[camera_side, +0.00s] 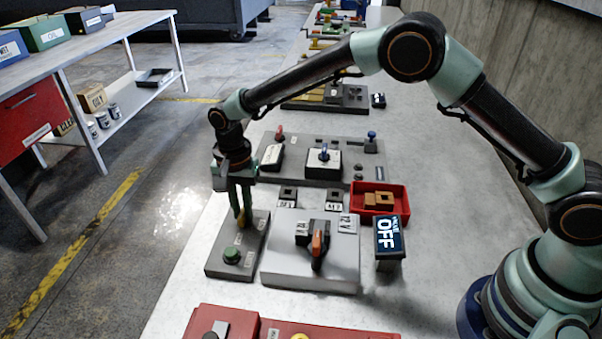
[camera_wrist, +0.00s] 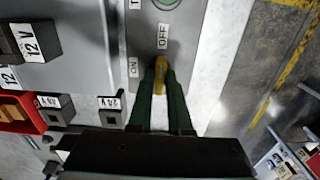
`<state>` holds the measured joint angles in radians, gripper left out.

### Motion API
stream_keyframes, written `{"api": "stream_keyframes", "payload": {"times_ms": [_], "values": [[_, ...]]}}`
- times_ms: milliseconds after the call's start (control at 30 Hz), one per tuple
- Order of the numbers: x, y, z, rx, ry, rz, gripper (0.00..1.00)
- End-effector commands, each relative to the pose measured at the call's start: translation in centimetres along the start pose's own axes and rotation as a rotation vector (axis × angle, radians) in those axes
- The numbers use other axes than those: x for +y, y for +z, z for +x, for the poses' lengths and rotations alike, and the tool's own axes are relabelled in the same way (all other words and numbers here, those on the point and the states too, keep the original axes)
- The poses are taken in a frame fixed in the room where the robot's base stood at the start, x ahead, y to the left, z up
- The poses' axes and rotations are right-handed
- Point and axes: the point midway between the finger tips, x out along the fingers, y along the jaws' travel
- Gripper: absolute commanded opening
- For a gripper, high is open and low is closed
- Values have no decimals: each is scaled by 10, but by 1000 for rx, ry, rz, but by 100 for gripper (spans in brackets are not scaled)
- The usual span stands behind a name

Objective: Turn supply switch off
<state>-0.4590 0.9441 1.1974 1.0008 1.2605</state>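A grey control box (camera_side: 222,257) carries a yellow switch lever (camera_side: 241,223) and a green button (camera_side: 232,256). In the wrist view, the yellow lever (camera_wrist: 160,76) stands between my gripper's green fingertips (camera_wrist: 161,72), which appear to touch it from both sides. An ON label (camera_wrist: 133,67) and an OFF label (camera_wrist: 163,36) lie near the lever. The lever's base and exact setting are partly hidden by the fingers. In the side view, my gripper (camera_side: 241,217) points down at the lever.
A grey 12V panel (camera_side: 300,272) with an orange-handled switch (camera_side: 318,245) stands just right of the box. Behind are a panel with more switches (camera_side: 352,160) and a red tray (camera_side: 398,190). A red panel (camera_side: 220,325) is in front. The bench's left edge is close.

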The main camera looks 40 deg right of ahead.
Motion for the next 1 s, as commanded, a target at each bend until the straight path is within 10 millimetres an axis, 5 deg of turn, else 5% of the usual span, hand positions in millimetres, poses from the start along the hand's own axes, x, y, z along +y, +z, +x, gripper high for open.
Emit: {"api": "stream_keyframes", "payload": {"times_ms": [33, 67, 467, 1000], "values": [[0, 0, -2, 0, 0, 1, 35], [0, 0, -2, 0, 0, 1, 46], [0, 0, -5, 0, -2, -1, 46], [-1, 0, -100, 1, -4, 0, 46]]}}
